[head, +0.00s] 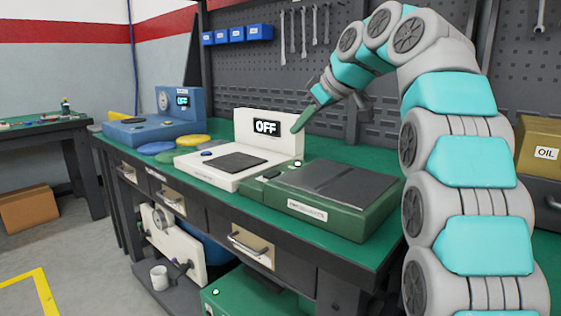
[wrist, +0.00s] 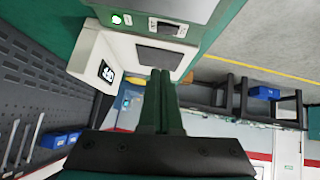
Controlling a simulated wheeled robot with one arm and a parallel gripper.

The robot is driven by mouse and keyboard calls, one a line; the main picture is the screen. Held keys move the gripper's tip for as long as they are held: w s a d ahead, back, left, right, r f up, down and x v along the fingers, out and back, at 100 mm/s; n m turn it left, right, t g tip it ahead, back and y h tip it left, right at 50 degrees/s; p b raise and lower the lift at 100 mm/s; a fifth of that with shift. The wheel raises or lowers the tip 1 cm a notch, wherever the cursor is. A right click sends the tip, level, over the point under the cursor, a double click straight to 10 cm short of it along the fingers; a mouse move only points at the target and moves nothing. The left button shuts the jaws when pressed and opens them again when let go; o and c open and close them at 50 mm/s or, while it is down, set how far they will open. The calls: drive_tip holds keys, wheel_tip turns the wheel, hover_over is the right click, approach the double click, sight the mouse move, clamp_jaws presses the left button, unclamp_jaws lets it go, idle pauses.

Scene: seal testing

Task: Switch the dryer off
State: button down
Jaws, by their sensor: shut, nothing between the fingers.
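A green box-shaped machine (head: 345,220) with a dark lid and an unreadable front label stands on the bench. Beside its lid are a small lit button (head: 297,163) and a dark switch (head: 271,174); in the wrist view the button (wrist: 117,19) glows green and the switch (wrist: 167,28) sits near it. A white machine (head: 225,175) left of it has a display (head: 266,128) reading OFF. I cannot tell which machine is the dryer. My gripper (head: 302,122) is shut and empty, above the bench near the white machine's display. Its green fingers (wrist: 163,100) lie together in the wrist view.
A blue machine (head: 150,130) with a display reading OFF stands at the bench's far left. Several coloured discs (head: 194,140) lie between it and the white machine. A pegboard with hanging wrenches (head: 304,33) rises behind. A yellow OIL box (head: 540,148) stands at the right.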

hover_over(273, 171)
drive_tip(key=s+d, duration=0.2)
drive_tip(key=f, duration=0.7)
drive_tip(key=shift+a+f, duration=0.2)
drive_tip(key=shift+f, duration=0.2)
drive_tip(key=shift+w+d+f, duration=0.1)
drive_tip(key=shift+d+f, duration=0.05)
drive_tip(key=shift+f, duration=1.5)
